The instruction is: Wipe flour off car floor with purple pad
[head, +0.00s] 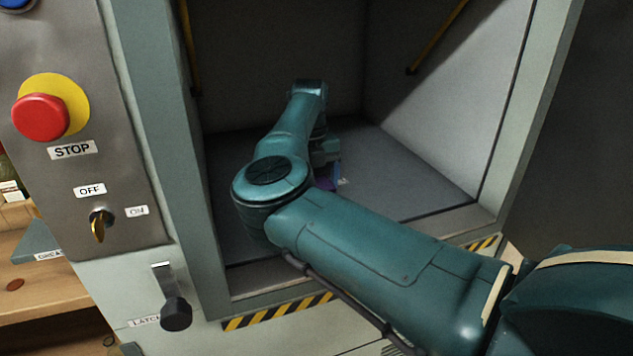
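The car floor (400,170) is a grey panel inside an open, grey-walled car. My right arm comes in from the right and reaches into the car. My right gripper (326,160) points down near the middle of the floor, mostly hidden behind my own arm. A small part of the purple pad (325,184) shows just below it, at or close to the floor. The fingertips are hidden, so I cannot tell whether they grip the pad. A small whitish patch (343,182) lies right beside the pad; it may be flour. My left gripper is out of view.
A control panel with a red stop button (41,118), a key switch (101,222) and a latch lever (175,310) stands left of the opening. Striped sills (278,311) edge the front. Yellow bars (437,37) cross the walls. A wooden shelf (40,290) is far left.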

